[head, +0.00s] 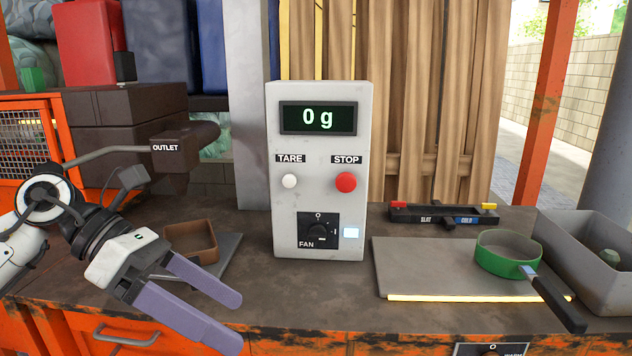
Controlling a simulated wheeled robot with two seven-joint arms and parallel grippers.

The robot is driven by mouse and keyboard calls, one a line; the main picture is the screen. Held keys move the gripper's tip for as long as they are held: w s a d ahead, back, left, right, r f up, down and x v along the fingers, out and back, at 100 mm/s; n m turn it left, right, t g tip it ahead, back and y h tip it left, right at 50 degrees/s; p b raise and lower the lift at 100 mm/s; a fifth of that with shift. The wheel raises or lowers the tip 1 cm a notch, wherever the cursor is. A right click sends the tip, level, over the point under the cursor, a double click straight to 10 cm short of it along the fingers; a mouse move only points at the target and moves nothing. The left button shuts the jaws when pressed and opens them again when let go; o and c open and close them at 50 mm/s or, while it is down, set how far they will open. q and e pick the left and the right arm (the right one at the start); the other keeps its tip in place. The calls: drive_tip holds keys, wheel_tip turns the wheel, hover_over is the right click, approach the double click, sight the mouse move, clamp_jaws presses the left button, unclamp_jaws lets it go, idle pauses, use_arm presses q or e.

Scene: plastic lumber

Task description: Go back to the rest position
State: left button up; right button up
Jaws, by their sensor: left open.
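My left gripper (212,306) reaches in from the left, over the front left of the workbench (300,287). Its two purple-grey fingers are spread apart with nothing between them, pointing to the lower right. It is in front of a small brown square tray (188,241) on a dark flat plate (228,250), and partly covers the plate. My right gripper does not show.
A grey control box (318,230) reading 0 g stands mid-bench. To its right are a plate (425,270), a green pan (505,256) with its handle over the front edge, a black SLAT/COLD bar (443,215) and a grey bin (585,236). An OUTLET machine (125,115) stands at left.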

use_arm(q)
drive_tip(key=d+r+n+t+h+p, duration=0.2)
drive_tip(key=d+r+n+t+h, duration=0.1)
drive_tip(key=d+n+h, duration=0.65)
drive_tip(key=w+a+f+n+t+y+p, duration=0.15)
drive_tip(key=a+f+n+t+y, duration=0.35)
drive_tip(key=n+t, duration=0.5)
drive_tip(key=w+a+f+n+t+y, duration=0.25)
drive_tip(key=f+n+t+y, duration=0.2)
drive_tip(key=f+n, duration=0.65)
drive_tip(key=s+a+f+n+g+y, duration=0.1)
drive_tip(key=s+a+f+n+y, duration=0.3)
drive_tip(key=f+n, duration=0.5)
drive_tip(key=s+a+f+n+g+y+p, duration=0.1)
drive_tip(key=s+f+n+g+y, duration=0.3)
drive_tip(key=s+f, duration=1.1)
drive_tip(key=s+n+g, duration=0.1)
drive_tip(key=n+g, duration=0.2)
drive_tip(key=shift+a+p, duration=0.2)
drive_tip(key=shift+p, duration=0.2)
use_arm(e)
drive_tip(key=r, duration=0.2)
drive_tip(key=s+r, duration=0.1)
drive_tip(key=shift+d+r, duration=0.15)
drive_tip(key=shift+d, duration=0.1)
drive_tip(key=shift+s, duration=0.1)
